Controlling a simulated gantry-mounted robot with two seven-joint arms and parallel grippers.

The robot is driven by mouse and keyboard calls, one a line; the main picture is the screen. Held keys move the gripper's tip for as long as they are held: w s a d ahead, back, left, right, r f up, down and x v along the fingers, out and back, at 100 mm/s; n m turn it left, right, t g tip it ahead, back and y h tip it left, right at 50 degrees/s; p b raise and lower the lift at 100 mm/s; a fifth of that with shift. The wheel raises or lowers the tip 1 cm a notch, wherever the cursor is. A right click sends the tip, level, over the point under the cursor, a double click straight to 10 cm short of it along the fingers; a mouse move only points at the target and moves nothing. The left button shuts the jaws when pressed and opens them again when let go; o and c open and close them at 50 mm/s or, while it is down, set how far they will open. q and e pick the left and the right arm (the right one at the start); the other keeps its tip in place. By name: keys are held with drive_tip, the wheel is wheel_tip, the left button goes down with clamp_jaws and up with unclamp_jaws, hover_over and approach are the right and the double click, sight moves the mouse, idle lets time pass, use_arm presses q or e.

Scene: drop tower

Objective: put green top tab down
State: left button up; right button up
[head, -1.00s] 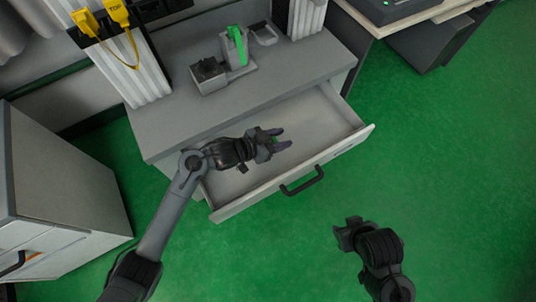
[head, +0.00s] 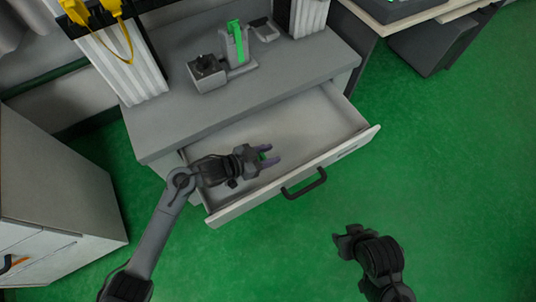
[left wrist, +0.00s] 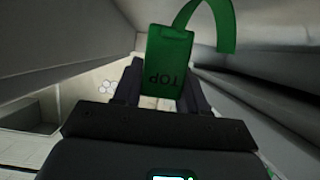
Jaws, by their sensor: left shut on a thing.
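My left gripper (head: 268,156) is shut on the green TOP tab, over the open drawer (head: 322,117). In the left wrist view the green tab (left wrist: 168,52) sits between the fingers, its lettering upside down, with a green strap curling up to the right. I cannot tell how high the tab is above the drawer floor. My right gripper (head: 345,243) is over the green floor at the lower right, its fingers too unclear to judge.
A grey device with a green upright part (head: 236,42) stands on the cabinet top (head: 290,68). The drawer has a black handle (head: 304,184). Yellow tags (head: 78,10) hang at the upper left. A cabinet (head: 55,200) stands at the left. The drawer's right part is bare.

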sight(263, 156)
use_arm(q)
drive_tip(key=shift+f, duration=0.6)
drive_tip(key=o, duration=1)
drive_tip(key=shift+r, duration=0.15)
drive_tip(key=shift+r, duration=0.35)
drive_tip(key=p+v, duration=0.3)
drive_tip(key=v, duration=0.3)
drive_tip(key=shift+s+a+r+p, duration=0.1)
drive_tip(key=shift+a+r+p, duration=0.15)
drive_tip(key=shift+a+p, duration=0.1)
drive_tip(key=shift+s+a+r, duration=0.1)
drive_tip(key=shift+s+a, duration=0.1)
drive_tip(key=shift+a, duration=0.05)
